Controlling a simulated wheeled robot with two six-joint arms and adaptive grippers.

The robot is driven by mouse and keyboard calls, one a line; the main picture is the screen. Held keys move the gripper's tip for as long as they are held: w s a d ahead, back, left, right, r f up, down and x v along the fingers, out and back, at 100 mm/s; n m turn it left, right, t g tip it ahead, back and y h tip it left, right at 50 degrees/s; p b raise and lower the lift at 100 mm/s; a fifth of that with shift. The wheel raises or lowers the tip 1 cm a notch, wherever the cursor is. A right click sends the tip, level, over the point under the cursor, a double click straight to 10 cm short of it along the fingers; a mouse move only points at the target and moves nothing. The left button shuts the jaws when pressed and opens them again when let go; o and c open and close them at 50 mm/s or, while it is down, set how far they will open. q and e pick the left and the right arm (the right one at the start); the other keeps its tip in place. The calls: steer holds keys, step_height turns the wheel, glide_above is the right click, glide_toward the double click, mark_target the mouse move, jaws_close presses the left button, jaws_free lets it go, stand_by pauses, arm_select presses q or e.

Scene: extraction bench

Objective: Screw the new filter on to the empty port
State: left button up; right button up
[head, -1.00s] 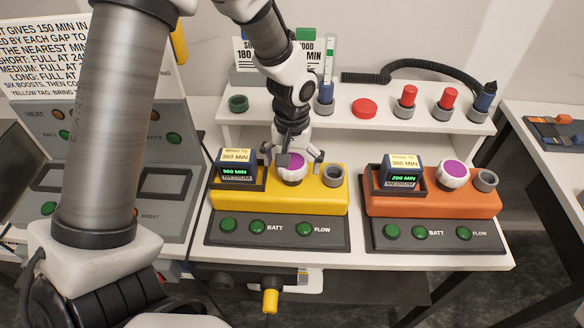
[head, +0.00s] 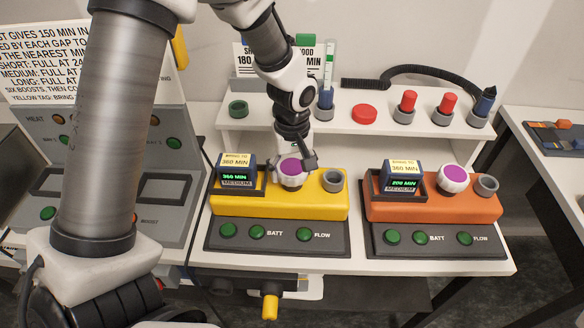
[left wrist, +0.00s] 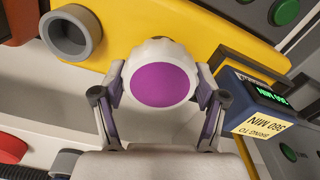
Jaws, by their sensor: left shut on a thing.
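A white ribbed filter with a purple top (head: 291,174) sits upright on the yellow unit (head: 268,202), between the battery slot and the open grey port (head: 333,181). My left gripper (head: 294,161) reaches down from behind and is shut on this filter. In the left wrist view the filter (left wrist: 163,78) lies between both fingers, and the grey port (left wrist: 70,35) is empty beside it. The filter's underside is hidden, so I cannot tell how it is seated. A similar purple-topped filter (head: 454,177) sits on the orange unit (head: 433,207) next to its grey port (head: 487,184). My right gripper is not in view.
A battery block with a 360 MIN tag (head: 237,171) stands left of the held filter, close to the fingers.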

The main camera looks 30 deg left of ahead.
arm_select(q)
steer(key=m+p, duration=0.3)
steer(key=m, duration=0.1)
steer(key=m+p, duration=0.3)
steer(key=m, duration=0.1)
steer(key=r+m+p, duration=0.1)
steer(key=m+p, duration=0.1)
steer(key=m, duration=0.1)
steer(key=shift+s+m+p, duration=0.15)
steer(key=shift+m+p, duration=0.25)
steer(key=m+p, duration=0.9)
steer(key=m, duration=0.1)
steer(key=shift+r+m, duration=0.1)
steer(key=shift+m, duration=0.2)
steer(key=shift+f+m+b, duration=0.3)
steer(key=shift+f+m, duration=0.3)
steer(key=shift+m, duration=0.4)
steer(key=shift+f+m, duration=0.2)
steer(key=shift+m, duration=0.4)
steer(key=o, duration=1.3)
steer(key=shift+o, duration=0.2)
steer(key=shift+r, duration=0.1)
